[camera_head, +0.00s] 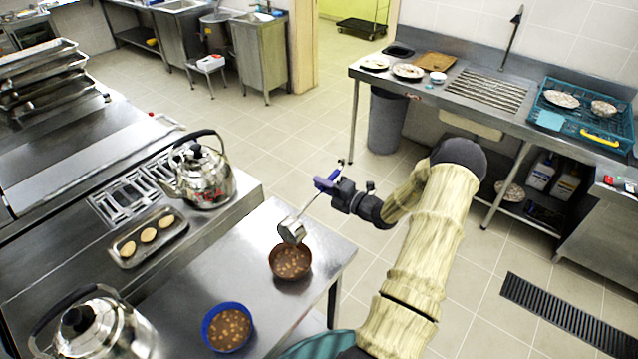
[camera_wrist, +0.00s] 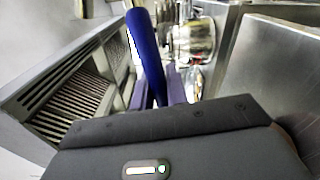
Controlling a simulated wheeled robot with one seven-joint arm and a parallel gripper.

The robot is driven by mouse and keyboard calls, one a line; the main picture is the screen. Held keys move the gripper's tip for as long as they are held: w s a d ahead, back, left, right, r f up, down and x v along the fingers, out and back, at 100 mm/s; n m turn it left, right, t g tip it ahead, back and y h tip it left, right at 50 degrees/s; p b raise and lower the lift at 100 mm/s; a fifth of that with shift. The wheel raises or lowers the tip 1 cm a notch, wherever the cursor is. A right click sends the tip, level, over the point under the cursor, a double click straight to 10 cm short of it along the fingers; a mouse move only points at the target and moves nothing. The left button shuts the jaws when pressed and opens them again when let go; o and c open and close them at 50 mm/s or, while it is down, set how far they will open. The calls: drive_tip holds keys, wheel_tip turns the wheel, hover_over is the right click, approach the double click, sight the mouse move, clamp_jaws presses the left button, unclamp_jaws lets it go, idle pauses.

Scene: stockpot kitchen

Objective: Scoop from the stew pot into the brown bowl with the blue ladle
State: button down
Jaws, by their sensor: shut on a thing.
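My gripper (camera_head: 330,186) is shut on the handle of the blue ladle, above the steel table. The ladle's steel cup (camera_head: 292,232) hangs tilted just above the far rim of the brown bowl (camera_head: 290,262). What the cup holds cannot be seen. The brown bowl stands upright and has brown stew with pale chunks in it. A round blue vessel (camera_head: 228,328) with similar stew stands nearer; it may be the stew pot. In the wrist view the ladle's blue handle (camera_wrist: 147,50) rises from between the fingers.
A steel kettle (camera_head: 204,172) and a tray (camera_head: 148,237) with several pale round pieces stand on the counter at left. Another kettle (camera_head: 100,325) is at the lower left. A sink counter with plates and a teal rack (camera_head: 582,118) is at the right. Floor between is clear.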

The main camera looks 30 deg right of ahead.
drive_tip(key=f+m, duration=0.1)
drive_tip(key=d+f+m+b, duration=0.1)
drive_tip(key=f, duration=0.1)
drive_tip(key=w+d+f+m, duration=0.1)
drive_tip(key=shift+d+f+m, duration=0.15)
drive_tip(key=shift+f+m, duration=0.15)
drive_tip(key=shift+s, duration=0.1)
idle(0.5)
idle(1.2)
wheel_tip(320, 180, down, 9)
drive_tip(key=m, duration=0.5)
drive_tip(key=shift+d+r+m, duration=0.2)
drive_tip(key=shift+d+m, duration=0.15)
drive_tip(key=shift+m, duration=0.05)
drive_tip(key=shift+r, duration=0.15)
idle(1.1)
